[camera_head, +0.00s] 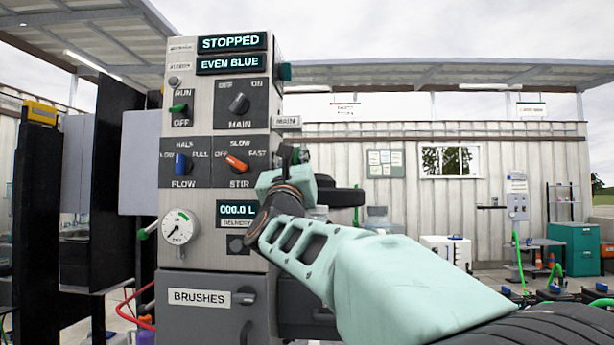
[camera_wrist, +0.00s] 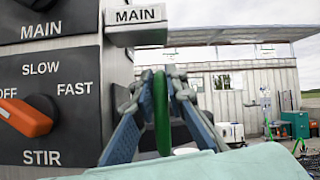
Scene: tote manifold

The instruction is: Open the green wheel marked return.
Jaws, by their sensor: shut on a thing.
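A green wheel (camera_wrist: 161,112), seen edge-on, stands between the two blue-grey fingers of my gripper (camera_wrist: 166,92) in the wrist view. My gripper is shut on it. The wheel is just below a projecting plate that reads MAIN (camera_wrist: 136,15), at the right side of the control cabinet. I can read no "return" mark in either view. In the head view my gripper (camera_head: 294,156) is beside the cabinet's right edge, below the same MAIN plate (camera_head: 287,122). My wrist and arm hide most of the wheel there.
The grey cabinet (camera_head: 217,95) has displays STOPPED and EVEN BLUE, several switches and a gauge (camera_head: 180,227). A dark green knob (camera_head: 285,72) sticks out higher on its right side. A green-ended lever (camera_head: 147,230) is at its left. Open yard lies to the right.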

